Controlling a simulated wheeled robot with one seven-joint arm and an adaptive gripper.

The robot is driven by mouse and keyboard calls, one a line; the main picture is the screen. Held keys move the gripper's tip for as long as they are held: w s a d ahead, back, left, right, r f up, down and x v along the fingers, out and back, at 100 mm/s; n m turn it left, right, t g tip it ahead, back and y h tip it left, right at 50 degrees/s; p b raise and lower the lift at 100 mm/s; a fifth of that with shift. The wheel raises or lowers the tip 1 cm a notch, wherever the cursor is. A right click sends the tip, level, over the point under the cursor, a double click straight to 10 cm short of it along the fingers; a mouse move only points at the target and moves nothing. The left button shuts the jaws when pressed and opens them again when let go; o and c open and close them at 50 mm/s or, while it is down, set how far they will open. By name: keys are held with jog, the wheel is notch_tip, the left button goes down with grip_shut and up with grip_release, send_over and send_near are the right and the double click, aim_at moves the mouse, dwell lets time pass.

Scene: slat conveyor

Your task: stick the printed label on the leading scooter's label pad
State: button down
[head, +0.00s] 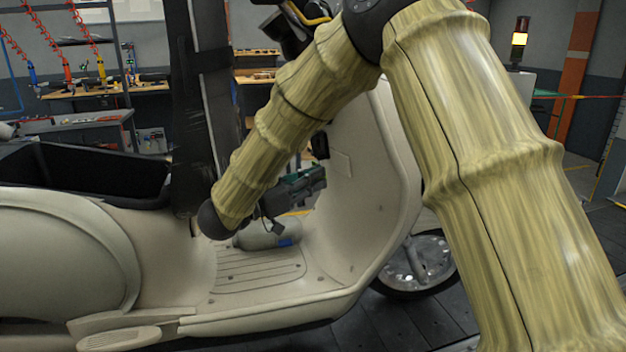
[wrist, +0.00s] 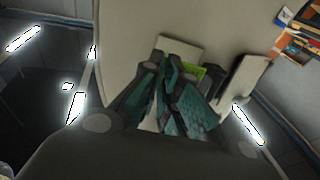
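The cream scooter (head: 95,250) stands across the head view. On the inner face of its leg shield is a small pale rectangle (head: 341,163), which looks like the label pad. It also shows in the wrist view (wrist: 180,45), just beyond my fingertips. My gripper (head: 318,178) is in the footwell, left of the pad and close to it. In the wrist view my teal-padded fingers (wrist: 170,75) converge at their tips. A small yellow-green piece, apparently the printed label (wrist: 197,71), shows at the tips, partly hidden by a finger. Contact with the pad cannot be told.
A grey cylinder with a blue patch (head: 262,237) lies on the footboard below my gripper. A pale block (wrist: 243,80) sticks out right of the fingers in the wrist view. The black seat opening (head: 80,172) is at left. Workbenches (head: 85,92) stand behind.

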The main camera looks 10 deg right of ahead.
jog(key=shift+x, duration=2.55)
jog(key=shift+w, duration=0.1)
jog(key=shift+f+p, duration=0.1)
jog(key=shift+p, duration=0.65)
dwell(1.1)
jog(key=shift+w+d+p, duration=0.15)
jog(key=shift+d+p, duration=0.25)
dwell(3.0)
